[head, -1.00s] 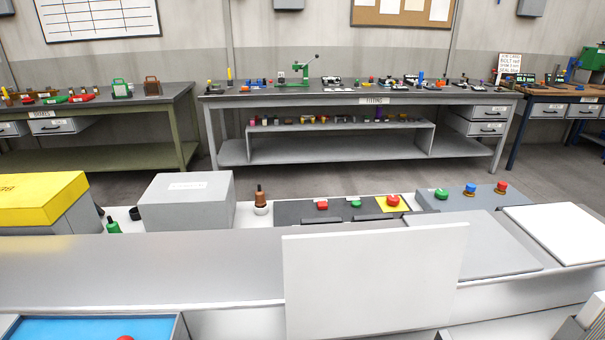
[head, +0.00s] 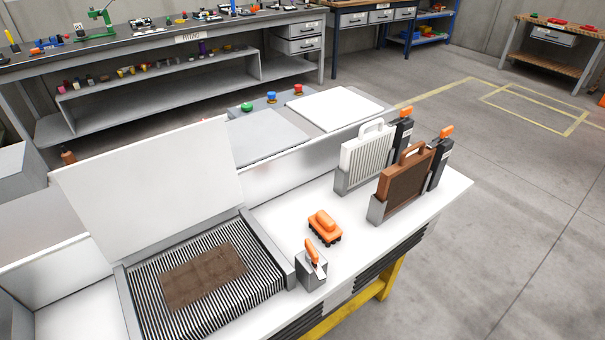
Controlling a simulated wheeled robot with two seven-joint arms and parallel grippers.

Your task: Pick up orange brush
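An orange brush (head: 324,227) with dark bristles below lies on the white bench top (head: 292,215), right of the striped tray and left of the upright panels. A grey holder (head: 311,272) with an orange-handled tool (head: 312,250) in it stands just in front of the brush, towards the bench's front edge. Nothing covers the brush. Neither of my grippers shows in the head view.
A striped grate tray (head: 145,297) holds a brown plate (head: 203,276), with a raised white lid (head: 150,185) behind. A white panel (head: 366,158) and a brown panel (head: 405,180) stand in holders beside black, orange-topped tools (head: 440,160). Open floor lies right.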

